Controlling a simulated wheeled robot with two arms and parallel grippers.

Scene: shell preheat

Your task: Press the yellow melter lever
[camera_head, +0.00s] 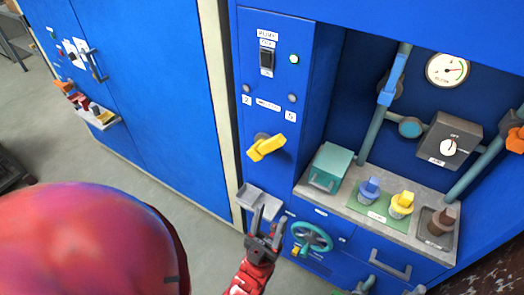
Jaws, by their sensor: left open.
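The yellow lever (266,147) sticks out from the front of the blue control panel (269,122), below the row of small labels. It is tilted, with its free end toward the lower left. My left gripper (270,217) is at the lower middle of the view, open and empty, fingers pointing up. In the picture it is below the lever, clearly apart from it. My right gripper is not in view.
A grey tray (260,200) and a teal wheel (312,237) are near my left gripper. The counter holds a teal box (330,167), a blue piece (370,189), a yellow piece (402,204) and a brown piece (441,221). Blue cabinet doors (160,90) stand left; grey floor lies before them.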

